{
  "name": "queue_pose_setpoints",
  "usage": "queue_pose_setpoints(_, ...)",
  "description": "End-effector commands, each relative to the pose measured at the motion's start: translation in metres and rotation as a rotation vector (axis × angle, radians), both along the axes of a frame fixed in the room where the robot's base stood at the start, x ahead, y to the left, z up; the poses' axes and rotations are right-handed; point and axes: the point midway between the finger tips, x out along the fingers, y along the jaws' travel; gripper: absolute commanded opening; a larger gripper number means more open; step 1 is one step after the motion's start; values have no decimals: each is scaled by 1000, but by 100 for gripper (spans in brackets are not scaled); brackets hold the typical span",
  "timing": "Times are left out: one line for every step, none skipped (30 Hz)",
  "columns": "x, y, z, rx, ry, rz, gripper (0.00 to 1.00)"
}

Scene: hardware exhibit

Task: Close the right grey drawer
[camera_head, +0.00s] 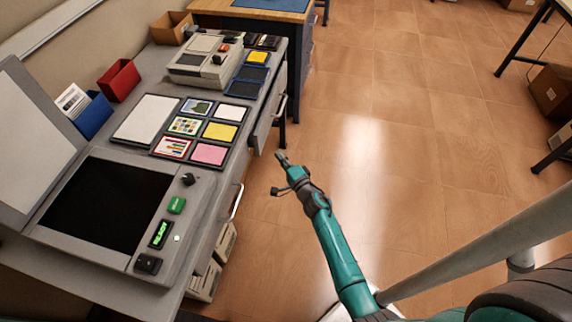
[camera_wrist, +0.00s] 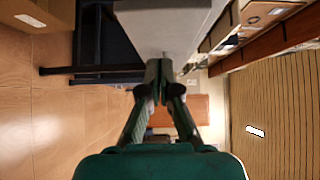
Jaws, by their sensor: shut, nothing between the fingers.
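A grey desk (camera_head: 133,263) stands on the left of the head view. The farther grey drawer (camera_head: 264,128) on its right side sticks out from the desk, with a metal handle (camera_head: 280,106) on its front. A nearer handle (camera_head: 237,202) shows lower on the same side; how far its drawer is out is hard to tell. My gripper (camera_head: 281,157) is shut and empty, over the floor just beyond the desk's side and nearer to me than the farther drawer's front. In the wrist view the shut fingertips (camera_wrist: 160,88) point toward a pale grey panel (camera_wrist: 165,25), probably part of the drawer.
On the desk are a dark screen panel (camera_head: 105,204), coloured pads (camera_head: 209,153), a grey machine (camera_head: 204,60), a red bin (camera_head: 119,80) and a blue bin (camera_head: 95,115). Boxes (camera_head: 205,281) stand under the desk.

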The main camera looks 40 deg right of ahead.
Motion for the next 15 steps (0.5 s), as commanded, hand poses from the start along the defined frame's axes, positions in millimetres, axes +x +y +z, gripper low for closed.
queue_pose_setpoints(11, -1, 1, 0, -1, 1, 0)
queue_pose_setpoints(16, -2, 1, 0, -1, 1, 0)
queue_pose_setpoints(23, -3, 1, 0, -1, 1, 0)
queue_pose_setpoints(28, -3, 1, 0, -1, 1, 0)
queue_pose_setpoints(33, -3, 1, 0, -2, 1, 0)
queue_pose_setpoints(38, 2, 0, 1, -1, 4, 0)
queue_pose_setpoints(41, 5, 0, 1, -1, 3, 0)
queue_pose_setpoints(45, 8, 0, 1, -1, 3, 0)
queue_pose_setpoints(48, 12, 0, 1, 0, 3, 0)
queue_pose_setpoints(50, 13, 0, 1, -1, 2, 0)
queue_pose_setpoints(52, 14, 0, 1, -1, 2, 0)
queue_pose_setpoints(55, 16, 0, 0, 0, 2, 0)
queue_pose_setpoints(56, 18, 0, 1, 0, 2, 0)
queue_pose_setpoints(58, 18, 0, 1, 0, 1, 0)
queue_pose_setpoints(59, 19, 0, 0, 0, 1, 0)
